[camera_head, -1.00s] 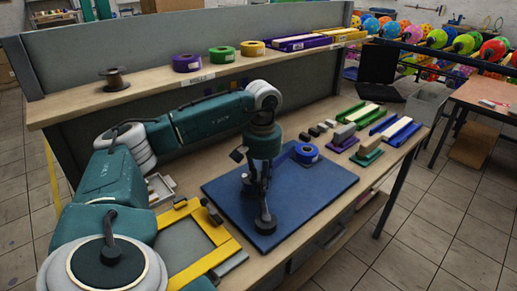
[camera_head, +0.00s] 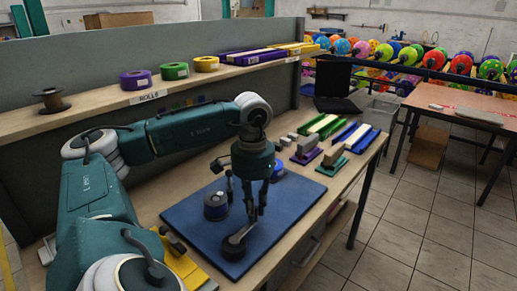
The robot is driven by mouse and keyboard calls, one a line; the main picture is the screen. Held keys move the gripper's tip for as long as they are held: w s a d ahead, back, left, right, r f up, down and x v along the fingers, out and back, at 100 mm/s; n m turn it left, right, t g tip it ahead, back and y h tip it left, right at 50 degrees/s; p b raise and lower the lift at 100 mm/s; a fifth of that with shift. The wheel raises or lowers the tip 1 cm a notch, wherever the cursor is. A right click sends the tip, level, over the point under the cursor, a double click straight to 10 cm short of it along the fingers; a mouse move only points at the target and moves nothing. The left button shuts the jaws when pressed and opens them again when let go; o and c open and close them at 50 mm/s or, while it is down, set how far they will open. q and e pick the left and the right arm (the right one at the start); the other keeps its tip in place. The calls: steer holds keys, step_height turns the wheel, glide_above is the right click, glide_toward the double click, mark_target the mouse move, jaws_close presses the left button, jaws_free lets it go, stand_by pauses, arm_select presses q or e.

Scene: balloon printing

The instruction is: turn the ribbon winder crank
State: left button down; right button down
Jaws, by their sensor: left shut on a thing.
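The ribbon winder stands on a blue mat (camera_head: 295,205) on the workbench. It shows as a dark spool-like part (camera_head: 215,206) at the left and a dark round part (camera_head: 235,243) nearer the front edge. My left gripper (camera_head: 254,212) points straight down over the mat, between and to the right of these parts. Its fingers are shut on what looks like the crank handle, low above the round part; the fingers hide most of the handle. A blue ribbon roll (camera_head: 279,170) shows partly behind the gripper. My right gripper is not in view.
A yellow frame (camera_head: 183,262) lies left of the mat, partly behind my left arm. Blocks and colored trays (camera_head: 323,125) stand behind the mat to the right. Ribbon rolls (camera_head: 175,71) sit on the shelf above. A second table (camera_head: 465,100) stands at the right.

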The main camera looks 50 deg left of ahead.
arm_select(q)
steer(key=shift+w+d+m, duration=0.1)
steer(key=shift+d+m, duration=0.2)
steer(key=shift+m, duration=0.2)
steer(key=shift+d+m, duration=0.2)
steer(key=shift+m, duration=0.1)
steer(key=shift+d, duration=0.15)
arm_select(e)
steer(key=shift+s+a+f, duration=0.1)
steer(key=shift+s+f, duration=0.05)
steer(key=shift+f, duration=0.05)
arm_select(q)
steer(key=c, duration=1.6)
jaws_free()
steer(key=shift+w, duration=0.1)
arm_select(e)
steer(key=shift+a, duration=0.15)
arm_select(q)
steer(key=shift+r, duration=0.1)
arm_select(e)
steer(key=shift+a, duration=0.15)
arm_select(q)
steer(key=shift+r, duration=3.6)
